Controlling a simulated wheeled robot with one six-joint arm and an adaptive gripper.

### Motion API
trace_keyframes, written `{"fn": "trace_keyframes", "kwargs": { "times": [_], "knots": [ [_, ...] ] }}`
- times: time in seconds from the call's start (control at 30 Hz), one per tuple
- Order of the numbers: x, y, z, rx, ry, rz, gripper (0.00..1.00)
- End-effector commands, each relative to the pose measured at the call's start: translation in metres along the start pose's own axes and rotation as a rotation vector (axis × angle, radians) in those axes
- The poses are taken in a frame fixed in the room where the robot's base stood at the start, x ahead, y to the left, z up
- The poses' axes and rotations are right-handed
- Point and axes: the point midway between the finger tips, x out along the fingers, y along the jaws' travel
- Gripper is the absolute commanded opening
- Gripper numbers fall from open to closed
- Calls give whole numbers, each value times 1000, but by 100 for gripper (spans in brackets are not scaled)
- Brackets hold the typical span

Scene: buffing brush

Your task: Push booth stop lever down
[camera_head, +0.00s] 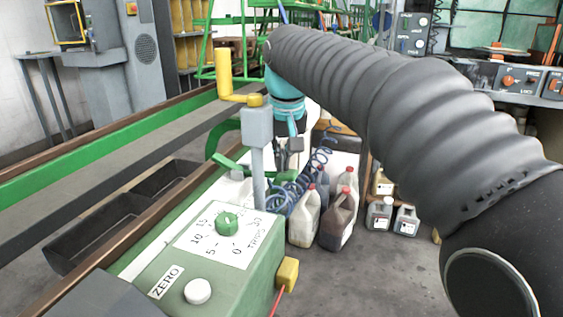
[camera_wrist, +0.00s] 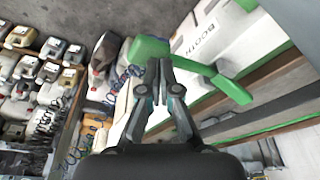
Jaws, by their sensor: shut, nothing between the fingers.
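The green booth stop lever (camera_wrist: 213,76) shows in the wrist view, with a thick end at the left and a bar running right to a rounded knob. It lies beside a white panel (camera_wrist: 218,38) lettered "BOOTH". In the head view a green lever part (camera_head: 228,164) shows left of my gripper, partly behind the grey post. My gripper (camera_wrist: 159,63) is shut and empty, with its fingertips close to the lever's thick end. I cannot tell whether they touch. In the head view my gripper (camera_head: 290,150) points down beside the lever.
A green control box (camera_head: 247,262) with a dial (camera_head: 227,223) stands in front. A grey post (camera_head: 257,130) and a yellow handle (camera_head: 224,76) rise beside the lever. Blue coiled hose (camera_head: 290,190) and several jugs (camera_head: 337,222) stand close right. Open floor lies at the lower right.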

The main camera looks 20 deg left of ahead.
Motion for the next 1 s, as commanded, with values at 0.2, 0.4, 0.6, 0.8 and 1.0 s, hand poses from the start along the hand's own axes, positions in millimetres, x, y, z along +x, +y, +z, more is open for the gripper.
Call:
{"fn": "trace_keyframes", "kwargs": {
  "times": [0.2,0.4,0.6,0.8,1.0],
  "knots": [
    [-6,0,4,0,3,0,0],
    [-19,0,24,-1,3,-1,0],
    [-23,-4,30,-7,2,-1,0],
    [-29,-6,33,-10,8,0,0],
    [-54,-9,33,-9,15,0,0]
  ]
}}
